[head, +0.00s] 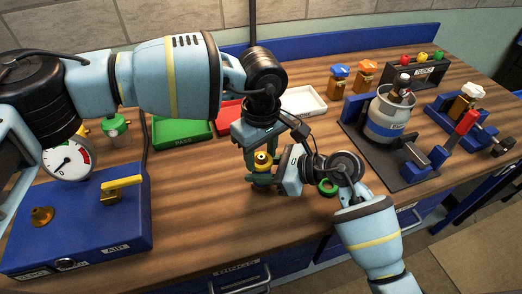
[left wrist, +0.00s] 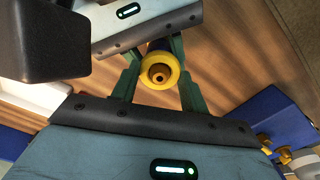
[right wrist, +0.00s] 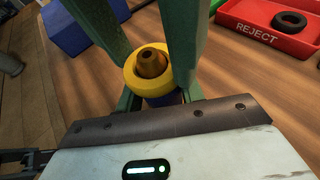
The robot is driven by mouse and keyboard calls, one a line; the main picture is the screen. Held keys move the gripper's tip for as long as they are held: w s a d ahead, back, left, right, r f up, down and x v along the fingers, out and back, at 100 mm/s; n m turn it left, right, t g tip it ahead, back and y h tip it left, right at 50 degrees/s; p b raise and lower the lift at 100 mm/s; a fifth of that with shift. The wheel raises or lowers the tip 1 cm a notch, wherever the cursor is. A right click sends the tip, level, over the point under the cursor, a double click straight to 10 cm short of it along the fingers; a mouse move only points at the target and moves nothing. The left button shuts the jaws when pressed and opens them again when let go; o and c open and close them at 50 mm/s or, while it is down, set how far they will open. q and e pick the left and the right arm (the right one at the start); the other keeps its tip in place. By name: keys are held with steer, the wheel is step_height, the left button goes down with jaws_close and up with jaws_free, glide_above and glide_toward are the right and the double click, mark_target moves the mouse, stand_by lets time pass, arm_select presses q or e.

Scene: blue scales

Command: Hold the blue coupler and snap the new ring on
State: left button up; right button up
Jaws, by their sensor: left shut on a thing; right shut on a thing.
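The blue coupler (right wrist: 165,99) is mostly hidden between my grippers, its dark blue body showing below a yellow ring. The yellow ring (right wrist: 150,72) sits around the brass tip (right wrist: 151,62); it also shows in the left wrist view (left wrist: 174,69). Whether it is fully seated I cannot tell. My left gripper (head: 259,152) comes from above, its green fingers on either side of the yellow ring and apparently shut on it. My right gripper (head: 264,181) comes from the right, lower down, apparently shut on the coupler body. A green ring (head: 328,187) shows beside the right wrist.
A red REJECT tray (right wrist: 227,22) holds a black ring (right wrist: 289,20). A green PASS tray (head: 184,146) and a white tray (head: 303,113) stand behind. A blue AIR box (head: 75,232) is left; a grey canister (head: 391,126) on a dark stand is right.

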arm_select(q)
steer(key=shift+f, duration=0.1)
steer(key=o, duration=1.1)
arm_select(e)
steer(key=shift+s, duration=0.1)
arm_select(q)
step_height(320, 180, up, 12)
arm_select(e)
steer(key=o, duration=1.2)
steer(key=v, duration=1.2)
